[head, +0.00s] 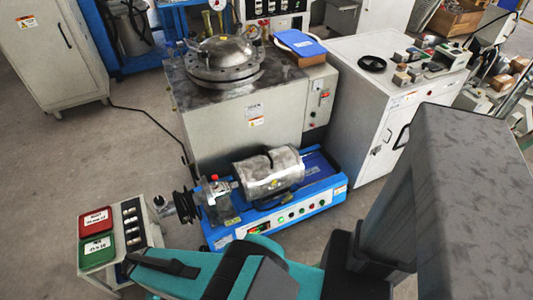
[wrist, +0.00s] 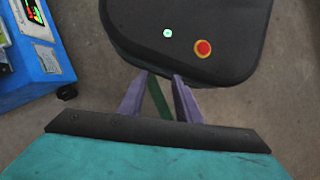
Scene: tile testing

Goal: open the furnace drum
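The furnace drum (head: 268,173) is a silvery horizontal cylinder with a dark slot-like mark at its top. It lies on a blue bench machine (head: 290,213) with buttons along its front, and its cover looks closed. A corner of the blue machine shows there at upper left (wrist: 45,62). In the head view my teal arm crosses the bottom, and the fingers cannot be made out.
A grey furnace cabinet (head: 222,115) with a round bolted lid stands behind the machine. A white cabinet (head: 375,95) is to its right. A small stand with a red box (head: 95,220) and a green box (head: 97,252) is at left.

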